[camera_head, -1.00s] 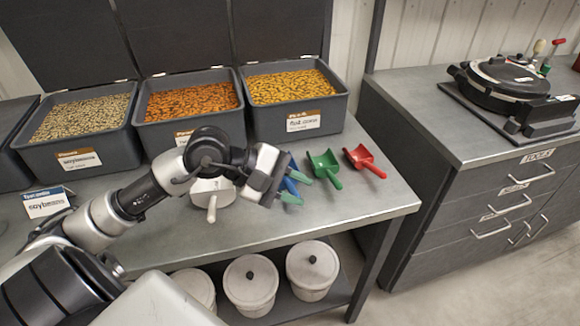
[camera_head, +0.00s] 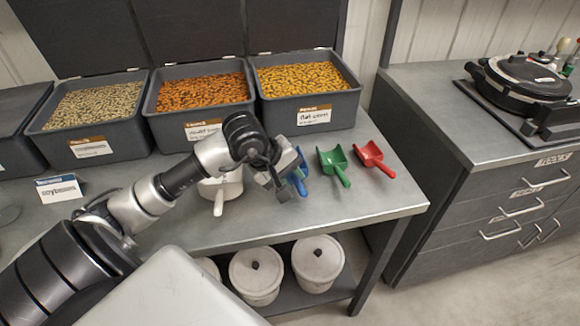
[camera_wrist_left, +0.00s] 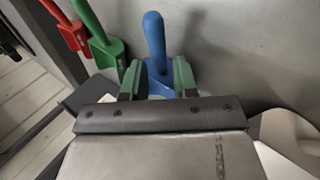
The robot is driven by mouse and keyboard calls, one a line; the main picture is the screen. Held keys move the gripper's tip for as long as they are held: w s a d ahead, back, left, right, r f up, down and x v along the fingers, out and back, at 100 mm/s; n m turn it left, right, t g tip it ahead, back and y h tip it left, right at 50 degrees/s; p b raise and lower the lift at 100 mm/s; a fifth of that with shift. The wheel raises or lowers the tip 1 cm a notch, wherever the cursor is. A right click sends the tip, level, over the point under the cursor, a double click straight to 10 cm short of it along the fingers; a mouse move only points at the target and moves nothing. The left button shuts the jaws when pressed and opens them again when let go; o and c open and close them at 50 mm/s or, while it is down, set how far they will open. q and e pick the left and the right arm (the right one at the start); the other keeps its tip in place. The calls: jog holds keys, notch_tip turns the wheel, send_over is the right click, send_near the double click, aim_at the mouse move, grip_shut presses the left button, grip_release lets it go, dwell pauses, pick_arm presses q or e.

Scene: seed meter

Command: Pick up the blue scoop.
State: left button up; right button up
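The blue scoop (camera_head: 301,182) lies on the grey table, left of the green scoop, partly hidden behind my left gripper (camera_head: 287,188) in the head view. In the left wrist view, the blue scoop's handle (camera_wrist_left: 154,38) points away from the gripper. My left gripper's green-padded fingers (camera_wrist_left: 160,78) stand apart, one on each side of the blue scoop. I see no clear sign that they press on it. My right gripper is not in view.
The green scoop (camera_head: 334,165) and red scoop (camera_head: 374,158) lie to the right. A white scoop (camera_head: 221,187) lies close on the left. Seed bins (camera_head: 310,112) line the back. The table front is clear.

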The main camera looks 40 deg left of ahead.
aim_at(296, 180)
pick_arm(q)
jog(key=x, duration=0.3)
jog(key=shift+w+f, duration=0.1)
jog(key=shift+c, duration=0.2)
grip_shut()
